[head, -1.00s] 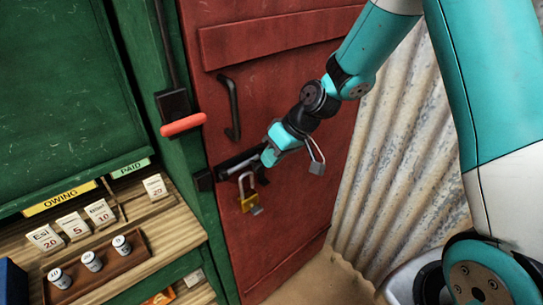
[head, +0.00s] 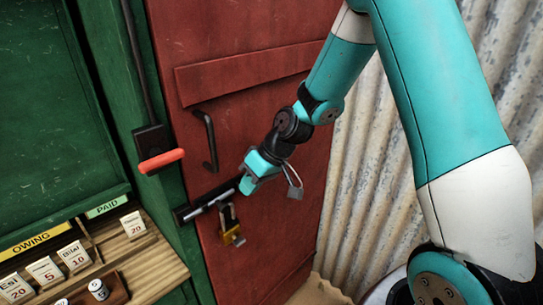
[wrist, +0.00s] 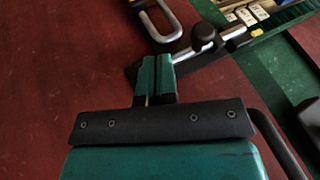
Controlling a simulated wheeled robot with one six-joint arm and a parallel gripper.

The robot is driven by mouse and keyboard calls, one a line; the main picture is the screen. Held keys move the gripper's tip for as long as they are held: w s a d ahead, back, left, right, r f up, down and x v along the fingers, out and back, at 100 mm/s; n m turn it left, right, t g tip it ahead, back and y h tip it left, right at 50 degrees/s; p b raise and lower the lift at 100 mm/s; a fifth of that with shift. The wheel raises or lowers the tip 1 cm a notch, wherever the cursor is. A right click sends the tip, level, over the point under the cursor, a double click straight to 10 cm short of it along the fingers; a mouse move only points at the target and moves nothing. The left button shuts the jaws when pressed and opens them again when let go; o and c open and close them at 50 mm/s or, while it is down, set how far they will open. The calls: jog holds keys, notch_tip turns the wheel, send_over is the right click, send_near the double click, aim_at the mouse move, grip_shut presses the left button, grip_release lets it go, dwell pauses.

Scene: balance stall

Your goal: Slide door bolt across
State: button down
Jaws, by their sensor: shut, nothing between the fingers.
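The door bolt, a silver rod (head: 212,203) on a black plate, lies across the left edge of the red door (head: 262,120). In the wrist view the bolt's round black knob (wrist: 203,33) stands up from the rod, which points toward the green frame. My gripper (head: 248,186) is at the right end of the bolt in the head view. Its fingers (wrist: 157,66) are shut and empty, just short of the knob and apart from it in the wrist view. I cannot tell how far the rod sits in the frame's keeper (head: 181,215).
A brass padlock (head: 232,236) hangs below the bolt; its shackle (wrist: 162,22) shows near my fingers. A black door handle (head: 208,142) is above. A red-gripped lever (head: 161,160) is on the frame. A counter with cards (head: 47,271) stands left, corrugated metal (head: 375,165) right.

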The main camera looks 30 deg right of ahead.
jog(key=b+v, duration=0.2)
jog(key=v, duration=0.8)
jog(key=shift+a, duration=0.1)
jog(key=s+a+r+n+g+h, duration=0.1)
jog(key=s+a+r, duration=0.1)
jog(key=s+a, duration=0.4)
jog(key=s+a+r+n+g, duration=0.1)
jog(key=s+a, duration=0.5)
jog(key=s, duration=1)
jog(key=shift+r+n+g+h, duration=0.3)
jog(key=shift+r+n+h, duration=0.1)
jog(key=shift+r, duration=0.15)
